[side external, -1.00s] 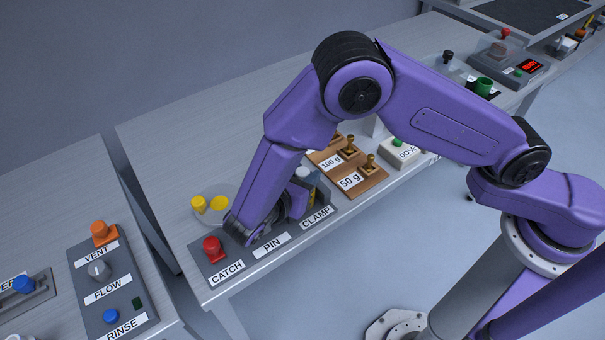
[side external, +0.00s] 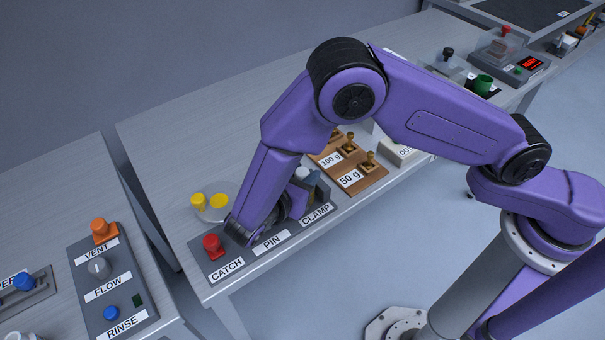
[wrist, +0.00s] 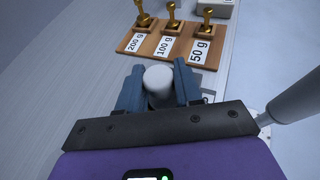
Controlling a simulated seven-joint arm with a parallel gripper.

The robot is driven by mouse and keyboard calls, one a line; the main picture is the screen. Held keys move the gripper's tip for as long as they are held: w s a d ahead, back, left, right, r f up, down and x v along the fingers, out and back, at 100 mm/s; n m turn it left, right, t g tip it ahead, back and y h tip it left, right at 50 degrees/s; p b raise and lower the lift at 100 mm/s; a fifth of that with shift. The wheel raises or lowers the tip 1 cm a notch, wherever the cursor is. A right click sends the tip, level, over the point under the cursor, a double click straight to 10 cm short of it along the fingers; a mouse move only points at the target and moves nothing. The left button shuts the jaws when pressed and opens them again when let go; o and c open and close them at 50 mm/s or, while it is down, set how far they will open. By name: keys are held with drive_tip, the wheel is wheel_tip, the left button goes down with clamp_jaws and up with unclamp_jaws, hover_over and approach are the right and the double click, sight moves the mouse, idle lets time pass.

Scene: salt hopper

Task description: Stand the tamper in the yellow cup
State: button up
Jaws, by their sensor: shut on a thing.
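My gripper (wrist: 157,76) has its two blue fingers on either side of a white, round-topped cylinder (wrist: 158,83) and is shut on it. In the side view the pale top of this cylinder (side external: 302,173) shows beside my gripper (side external: 309,184), above the CLAMP end of a grey panel. Its lower part is hidden, so I cannot tell whether it is the tamper or a control on the panel. Two yellow pieces stand close together at the far left of the bench, a short one (side external: 198,202) and a rounder one (side external: 220,201). I cannot tell which is the cup.
The grey panel (side external: 245,257) carries a red button (side external: 213,246) at CATCH; my wrist hides the PIN area. A wooden rack (side external: 362,182) of brass weights stands to the right. A neighbouring bench with a VENT, FLOW and RINSE panel (side external: 85,262) lies across a gap.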

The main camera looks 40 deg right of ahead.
drive_tip(key=shift+f, duration=0.4)
drive_tip(key=o, duration=1.1)
drive_tip(key=shift+d, duration=0.1)
drive_tip(key=shift+o, duration=0.3)
drive_tip(key=shift+o, duration=0.9)
drive_tip(key=shift+a, duration=0.2)
drive_tip(key=shift+d+r, duration=0.1)
drive_tip(key=shift+r, duration=0.15)
drive_tip(key=shift+r, duration=3.4)
drive_tip(key=shift+d, duration=0.1)
